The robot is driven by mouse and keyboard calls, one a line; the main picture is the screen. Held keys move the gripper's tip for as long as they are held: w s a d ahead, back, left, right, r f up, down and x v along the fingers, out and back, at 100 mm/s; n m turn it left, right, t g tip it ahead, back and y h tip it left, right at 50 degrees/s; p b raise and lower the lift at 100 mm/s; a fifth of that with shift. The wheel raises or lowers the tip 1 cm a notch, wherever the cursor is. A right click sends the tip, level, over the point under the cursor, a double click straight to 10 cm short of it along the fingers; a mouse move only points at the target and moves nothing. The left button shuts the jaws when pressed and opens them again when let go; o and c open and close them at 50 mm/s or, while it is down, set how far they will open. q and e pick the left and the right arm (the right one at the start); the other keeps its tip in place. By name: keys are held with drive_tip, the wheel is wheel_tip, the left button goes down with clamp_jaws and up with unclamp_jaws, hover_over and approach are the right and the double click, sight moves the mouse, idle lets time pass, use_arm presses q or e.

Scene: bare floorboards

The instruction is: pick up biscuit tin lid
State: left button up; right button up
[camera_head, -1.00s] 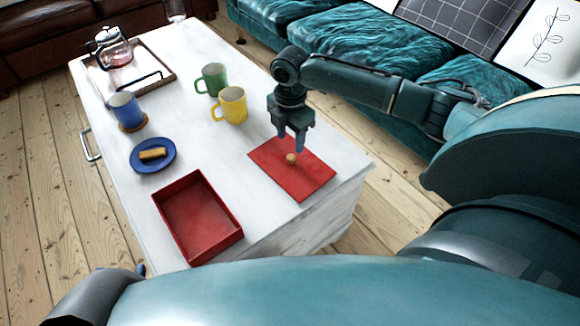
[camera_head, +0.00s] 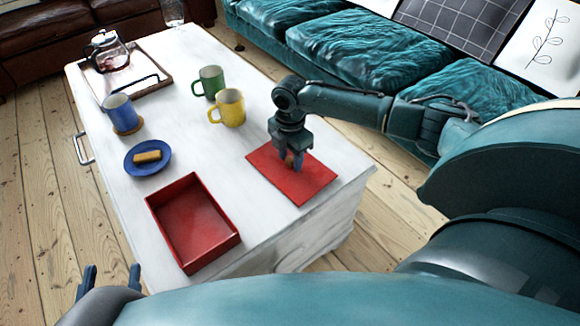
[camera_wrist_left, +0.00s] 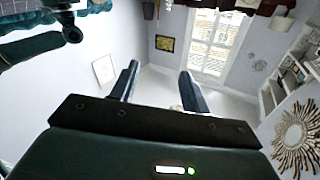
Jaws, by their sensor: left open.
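I cannot tell whether the fingers are closed on the knob. The open red tin (camera_head: 236,240) stands empty to the left of the lid. My left gripper (camera_head: 110,278) is open and empty at the lower left, off the table's edge; its two fingers also show apart in the left wrist view (camera_wrist_left: 158,88).
On the white table (camera_head: 185,100) stand a yellow mug (camera_head: 231,108), a green mug (camera_head: 210,82), a blue mug (camera_head: 121,110), a blue plate (camera_head: 135,167) with a biscuit, and a tray (camera_head: 152,87) with a glass pot. A teal sofa (camera_head: 370,50) runs behind.

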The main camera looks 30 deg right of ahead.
clamp_jaws()
idle(0.3)
